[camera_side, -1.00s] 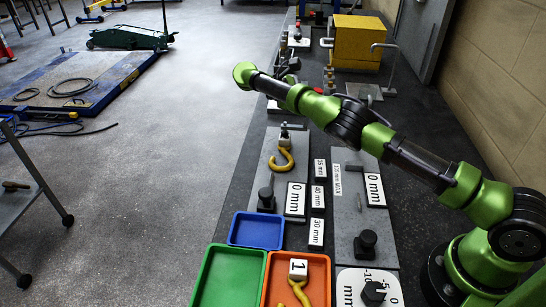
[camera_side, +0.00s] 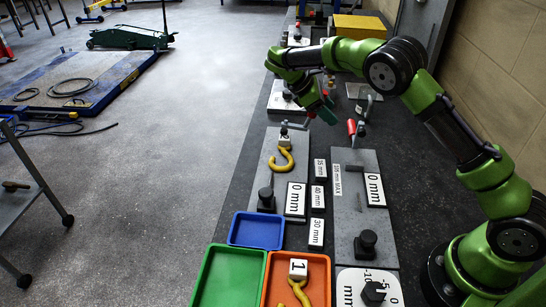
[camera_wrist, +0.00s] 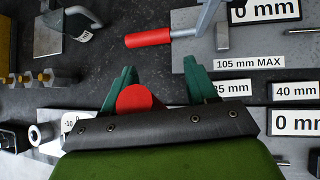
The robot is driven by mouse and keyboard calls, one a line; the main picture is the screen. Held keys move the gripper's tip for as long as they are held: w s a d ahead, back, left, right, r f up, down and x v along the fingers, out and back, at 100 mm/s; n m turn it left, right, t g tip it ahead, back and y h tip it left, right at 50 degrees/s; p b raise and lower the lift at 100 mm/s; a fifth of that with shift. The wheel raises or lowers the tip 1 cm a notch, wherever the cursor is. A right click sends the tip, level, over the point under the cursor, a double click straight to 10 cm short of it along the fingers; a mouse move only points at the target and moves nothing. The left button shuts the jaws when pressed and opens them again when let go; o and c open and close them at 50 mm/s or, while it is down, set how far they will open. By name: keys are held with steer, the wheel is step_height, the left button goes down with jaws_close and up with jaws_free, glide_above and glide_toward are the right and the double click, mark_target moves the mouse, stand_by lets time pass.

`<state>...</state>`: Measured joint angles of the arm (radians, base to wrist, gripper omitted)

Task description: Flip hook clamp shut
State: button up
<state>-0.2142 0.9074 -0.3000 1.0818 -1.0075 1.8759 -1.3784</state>
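My gripper (camera_side: 318,108) is low over the far end of the left grey plate (camera_side: 263,170). In the wrist view my gripper (camera_wrist: 160,88) has its two green fingers spread apart. The round end of a red handle (camera_wrist: 134,98) shows between them, nearer the left finger with a gap to the right one. This handle seems to stand up from the clamp (camera_side: 298,126) at that plate's far end; its body is mostly hidden behind my gripper. A yellow hook (camera_side: 287,160) with a block marked 2 lies on the same plate.
A second red handle (camera_side: 351,128) is on the right plate (camera_side: 349,190), and it also shows in the wrist view (camera_wrist: 148,39). Number tiles (camera_side: 318,197) lie between the plates. Blue (camera_side: 256,245), green and orange trays stand in front.

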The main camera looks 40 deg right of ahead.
steer(key=f+t+y, duration=0.2)
steer(key=s+d+f+t+y, duration=0.1)
steer(key=y, duration=0.1)
steer(key=s+d+f+m+t+y, duration=0.1)
steer(key=f+t, duration=0.1)
steer(key=shift+s+d+f+t+y, duration=0.1)
steer(key=shift+s+f+t+y, duration=0.2)
steer(key=shift+f+y, duration=0.1)
step_height(320, 180, up, 16)
steer(key=s+a+r, duration=0.1)
steer(key=s+a, duration=0.1)
steer(key=s+a+m+t+y, duration=0.1)
steer(key=s+a+m+t, duration=0.1)
steer(key=s+a+m, duration=0.4)
steer(key=s+a+m+t+y, duration=0.2)
steer(key=s+a+m, duration=0.4)
steer(key=s, duration=0.8)
steer(key=shift+s+r+m+t+y, duration=0.3)
steer(key=shift+r+m+t, duration=0.1)
steer(key=shift+m+t, duration=0.15)
